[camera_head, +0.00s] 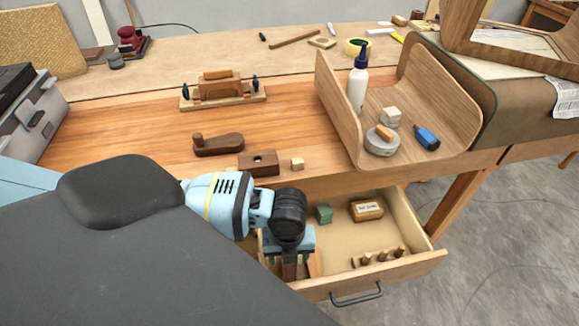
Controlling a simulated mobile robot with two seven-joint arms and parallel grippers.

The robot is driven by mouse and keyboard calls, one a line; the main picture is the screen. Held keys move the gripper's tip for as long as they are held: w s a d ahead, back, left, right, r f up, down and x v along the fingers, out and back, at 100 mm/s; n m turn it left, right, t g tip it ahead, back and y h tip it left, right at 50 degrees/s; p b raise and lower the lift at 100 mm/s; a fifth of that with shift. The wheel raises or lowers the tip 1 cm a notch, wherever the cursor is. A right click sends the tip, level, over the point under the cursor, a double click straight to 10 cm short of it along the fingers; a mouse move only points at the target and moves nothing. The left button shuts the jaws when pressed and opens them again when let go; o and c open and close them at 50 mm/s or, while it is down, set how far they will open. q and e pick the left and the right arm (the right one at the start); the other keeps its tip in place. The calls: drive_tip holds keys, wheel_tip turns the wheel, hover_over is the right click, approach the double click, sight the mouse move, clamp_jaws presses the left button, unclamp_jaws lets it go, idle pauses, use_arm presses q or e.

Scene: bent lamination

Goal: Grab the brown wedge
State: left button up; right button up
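My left gripper (290,268) points down into the open drawer (425,262), at its left part. Its fingertips are small and partly hidden by the wrist, so I cannot tell whether they are open or shut. A brown wooden piece (314,263), possibly the wedge, stands right beside the fingers; its full shape is hidden. Several small wooden pegs or wedge-like pieces (383,256) stand in a row at the drawer's front right. My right gripper is not in view.
The drawer also holds a green block (324,214) and a labelled wooden box (366,210). On the bench above lie a dark brown block with a hole (259,163), a small light cube (297,164) and a brown plane-like tool (218,145). A curved wooden lamination (335,110) holds a white bottle (358,82).

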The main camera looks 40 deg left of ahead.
sight(290, 265)
use_arm(q)
wheel_tip(290, 265, down, 4)
drive_tip(key=shift+d+f, duration=0.1)
drive_tip(key=shift+f, duration=0.05)
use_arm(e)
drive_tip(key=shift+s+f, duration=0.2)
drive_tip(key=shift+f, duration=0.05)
